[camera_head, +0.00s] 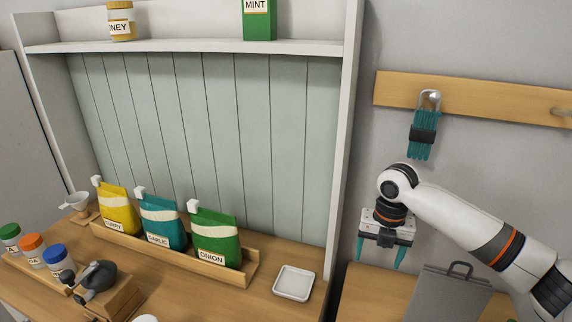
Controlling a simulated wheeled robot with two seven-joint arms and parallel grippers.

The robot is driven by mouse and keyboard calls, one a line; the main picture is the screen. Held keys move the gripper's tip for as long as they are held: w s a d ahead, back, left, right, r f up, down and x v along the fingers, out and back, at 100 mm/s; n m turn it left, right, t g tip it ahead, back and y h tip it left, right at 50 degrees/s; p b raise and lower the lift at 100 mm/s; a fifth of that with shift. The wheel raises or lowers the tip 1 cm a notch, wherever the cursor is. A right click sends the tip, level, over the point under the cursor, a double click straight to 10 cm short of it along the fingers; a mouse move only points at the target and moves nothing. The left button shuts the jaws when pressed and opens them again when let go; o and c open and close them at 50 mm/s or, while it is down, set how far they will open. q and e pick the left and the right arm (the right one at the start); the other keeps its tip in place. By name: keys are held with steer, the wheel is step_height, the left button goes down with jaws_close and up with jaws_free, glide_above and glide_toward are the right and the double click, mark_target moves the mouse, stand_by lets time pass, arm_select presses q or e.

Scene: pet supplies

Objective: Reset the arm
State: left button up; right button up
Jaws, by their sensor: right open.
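My right arm comes in from the right edge. My right gripper (380,262) points down with its two teal fingers apart, open and with nothing visible between them. It is to the right of the shelf unit's side post, over the wooden surface below. My left gripper is not in the view.
Yellow, teal and green bags (213,238) stand in a wooden tray (150,250). A white square dish (294,283) lies to their right. Capped jars (32,249) and a dark grinder-like object (95,278) are at left. A teal bundle (422,135) hangs from a wall rail (480,101).

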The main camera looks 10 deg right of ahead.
steer(key=s+a+f+m, duration=0.4)
steer(key=s+a+f, duration=0.2)
steer(key=a+f, duration=0.55)
steer(key=s+a+f+m+t+y, duration=0.1)
steer(key=s+a+f+m+t, duration=0.15)
steer(key=s+m, duration=0.5)
steer(key=s+a+f+m+t+y, duration=0.1)
steer(key=s+a+f+m, duration=0.1)
steer(key=s+a+m, duration=0.35)
steer(key=s+d+m+h, duration=0.2)
steer(key=s+d+m, duration=0.6)
steer(key=m, duration=0.3)
step_height(320, 180, down, 28)
steer(key=s+g+b, duration=0.1)
steer(key=g+b, duration=0.1)
steer(key=s+d+f+b, duration=0.1)
steer(key=s+d+f, duration=0.1)
steer(key=s+f, duration=1.4)
steer(key=shift+s+f+n+g, duration=0.15)
steer(key=shift+f+n+g, duration=0.15)
steer(key=shift+f+g, duration=0.1)
